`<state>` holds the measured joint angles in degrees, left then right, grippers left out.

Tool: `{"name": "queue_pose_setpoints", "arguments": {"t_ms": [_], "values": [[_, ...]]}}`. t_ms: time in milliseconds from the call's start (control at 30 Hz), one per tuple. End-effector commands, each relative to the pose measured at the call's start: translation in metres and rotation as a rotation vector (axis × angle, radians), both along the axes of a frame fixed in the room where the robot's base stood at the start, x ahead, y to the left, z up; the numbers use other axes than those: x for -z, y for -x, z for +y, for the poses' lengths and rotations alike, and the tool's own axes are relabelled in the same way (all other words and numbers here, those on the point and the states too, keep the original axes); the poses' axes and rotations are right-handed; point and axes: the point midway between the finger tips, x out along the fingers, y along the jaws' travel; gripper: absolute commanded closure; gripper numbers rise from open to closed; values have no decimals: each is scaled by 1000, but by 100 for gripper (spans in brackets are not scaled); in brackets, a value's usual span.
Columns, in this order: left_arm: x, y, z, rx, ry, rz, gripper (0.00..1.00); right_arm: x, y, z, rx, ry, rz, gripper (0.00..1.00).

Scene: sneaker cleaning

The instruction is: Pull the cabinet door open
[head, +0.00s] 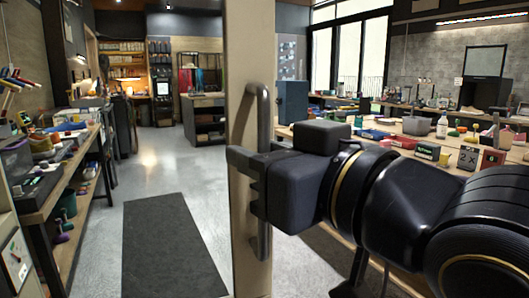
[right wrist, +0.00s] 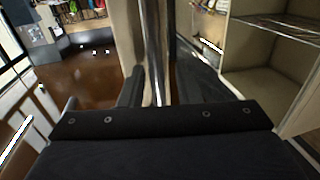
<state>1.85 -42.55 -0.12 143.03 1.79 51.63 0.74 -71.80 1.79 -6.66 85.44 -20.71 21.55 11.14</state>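The cabinet door (head: 251,50) is a tall pale panel, seen nearly edge-on in the middle of the head view and swung out from its cabinet. Its vertical metal bar handle (head: 263,115) stands on the door's right side. My right gripper (head: 248,178) is at the handle's mid-height, its fingers reaching around the bar. In the right wrist view the handle (right wrist: 153,45) runs between the two separated fingers (right wrist: 158,88), with gaps showing beside it. The open cabinet's interior (right wrist: 262,85) with shelves shows at the right there. My left gripper is not in view.
A cluttered shelf bench (head: 75,160) runs along the left. A dark mat (head: 170,245) lies on the clear grey floor left of the door. A long wooden table (head: 330,141) with boxes and bottles stands behind my right arm.

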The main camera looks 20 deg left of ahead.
Motion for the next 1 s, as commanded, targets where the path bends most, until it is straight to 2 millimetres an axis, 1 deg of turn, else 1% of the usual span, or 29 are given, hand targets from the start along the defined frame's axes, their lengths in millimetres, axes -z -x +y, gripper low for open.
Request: {"name": "queue_pose_setpoints", "arguments": {"t_ms": [267, 367, 600, 700, 833, 1000], "values": [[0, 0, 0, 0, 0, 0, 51, -2, 1, -4, 2, -4, -1, 70], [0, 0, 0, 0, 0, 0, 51, -2, 7, -13, 1, -4, -3, 70], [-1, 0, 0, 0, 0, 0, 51, -2, 28, -49, 2, -6, -2, 70], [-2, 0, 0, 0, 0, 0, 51, -2, 35, -60, 2, -4, -1, 70], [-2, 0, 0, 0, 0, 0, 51, -1, 39, -67, 1, -3, -1, 70], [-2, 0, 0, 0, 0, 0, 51, 0, 40, -67, 1, -1, -1, 70]]}}
